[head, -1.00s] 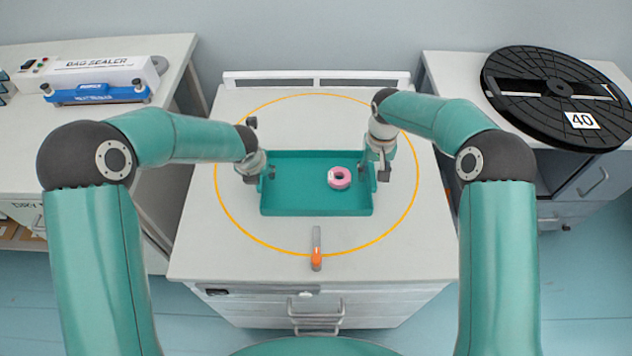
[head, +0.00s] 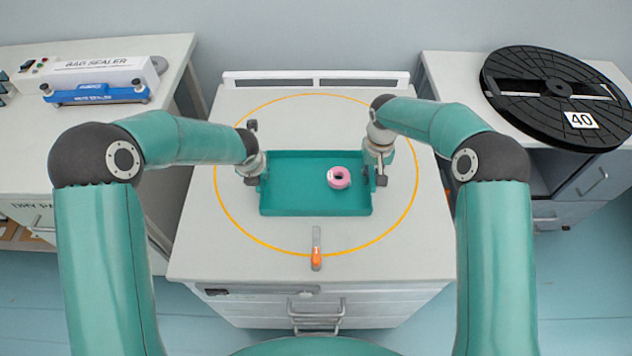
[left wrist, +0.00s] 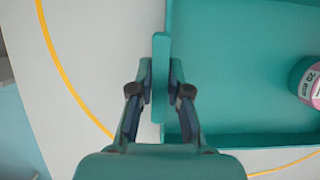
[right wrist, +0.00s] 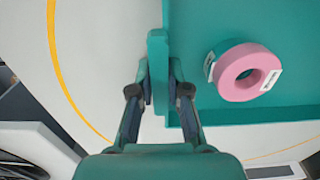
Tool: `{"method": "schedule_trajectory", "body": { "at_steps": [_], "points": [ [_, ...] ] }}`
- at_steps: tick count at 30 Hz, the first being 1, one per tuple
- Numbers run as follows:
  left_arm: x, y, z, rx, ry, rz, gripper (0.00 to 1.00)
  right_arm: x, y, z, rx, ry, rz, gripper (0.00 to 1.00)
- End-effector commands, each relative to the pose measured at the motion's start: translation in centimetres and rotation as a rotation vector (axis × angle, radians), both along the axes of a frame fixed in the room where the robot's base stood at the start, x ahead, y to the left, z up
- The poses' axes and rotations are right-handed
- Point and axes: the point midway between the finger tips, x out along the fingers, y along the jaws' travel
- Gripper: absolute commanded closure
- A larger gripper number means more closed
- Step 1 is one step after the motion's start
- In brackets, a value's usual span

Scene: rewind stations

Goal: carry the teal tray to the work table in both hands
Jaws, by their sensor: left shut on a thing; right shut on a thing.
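The teal tray (head: 300,200) is on or just above the white cabinet top, inside a yellow ring; I cannot tell if it touches. A pink tape roll (head: 339,177) lies in its right part and also shows in the right wrist view (right wrist: 232,76). My left gripper (head: 260,183) is shut on the tray's left side, its fingers on both faces of an upright teal tab (left wrist: 160,75). My right gripper (head: 378,178) is shut on the matching tab (right wrist: 157,70) on the right side. The fingertips are partly hidden behind the tabs.
An orange-tipped tool (head: 316,252) lies in front of the tray on the cabinet top (head: 230,262). A bag sealer (head: 100,78) stands on the left table. A large black reel (head: 540,110) marked 40 lies on the right cabinet. A low rail (head: 316,80) runs along the back edge.

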Motion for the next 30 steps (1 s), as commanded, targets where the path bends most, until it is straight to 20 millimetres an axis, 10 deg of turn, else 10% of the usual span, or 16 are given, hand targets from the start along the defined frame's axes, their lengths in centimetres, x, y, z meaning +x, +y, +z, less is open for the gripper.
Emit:
{"method": "schedule_trajectory", "body": {
  "at_steps": [30],
  "points": [
    [0.0, 0.0, 5.2, 0.0, -0.001, -0.002, 1.0, 0.0, 0.0, 5.1, 0.0, -0.001, 0.0, 1.0]
  ]
}}
